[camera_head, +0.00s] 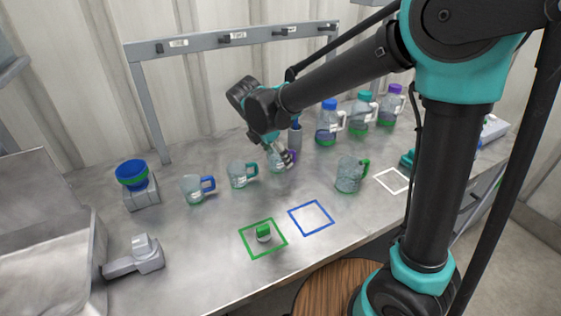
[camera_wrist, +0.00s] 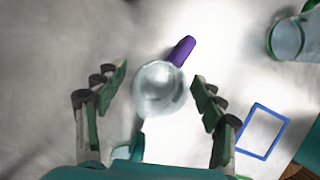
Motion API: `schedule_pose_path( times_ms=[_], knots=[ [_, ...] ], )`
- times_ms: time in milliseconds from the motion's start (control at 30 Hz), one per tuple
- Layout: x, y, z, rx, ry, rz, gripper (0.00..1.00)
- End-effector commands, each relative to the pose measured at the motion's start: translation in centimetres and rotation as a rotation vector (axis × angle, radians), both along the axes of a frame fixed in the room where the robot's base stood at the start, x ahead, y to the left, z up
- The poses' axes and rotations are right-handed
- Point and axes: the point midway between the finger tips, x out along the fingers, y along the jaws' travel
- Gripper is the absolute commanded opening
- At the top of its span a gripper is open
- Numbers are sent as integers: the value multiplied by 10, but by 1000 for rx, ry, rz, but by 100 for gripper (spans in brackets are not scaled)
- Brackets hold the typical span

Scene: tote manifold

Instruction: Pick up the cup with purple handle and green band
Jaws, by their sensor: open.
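The clear cup with the purple handle (camera_wrist: 158,92) is seen from above in the wrist view. Its purple handle (camera_wrist: 182,50) points up and to the right. I cannot make out a green band on it. In the head view the cup (camera_head: 275,166) stands on the bench, partly hidden by my gripper. My gripper (camera_head: 283,158) is open above it and tilted down. In the wrist view the open fingers (camera_wrist: 161,80) stand on the left and right of the cup, with a gap on both sides.
A teal-handled cup (camera_head: 239,174) is close on the left, with a blue-handled cup (camera_head: 193,188) beyond. A green-handled cup (camera_head: 350,176) stands right. Several bottles (camera_head: 328,124) stand behind. The blue square outline (camera_head: 311,217) in front is empty; a small green-topped object (camera_head: 263,232) sits in the green one.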

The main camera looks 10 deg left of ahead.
Motion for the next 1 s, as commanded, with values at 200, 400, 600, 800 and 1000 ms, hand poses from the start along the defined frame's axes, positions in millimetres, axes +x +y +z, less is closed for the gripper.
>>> schedule_pose_path(
  times_ms=[200,400,600,800,1000],
  knots=[
    [3,-3,-9,0,0,0,69],
    [3,-3,-9,0,0,0,62],
    [3,-3,-9,0,0,0,37],
    [3,-3,-9,-1,1,0,12],
    [3,-3,-9,-1,1,0,9]
  ],
)
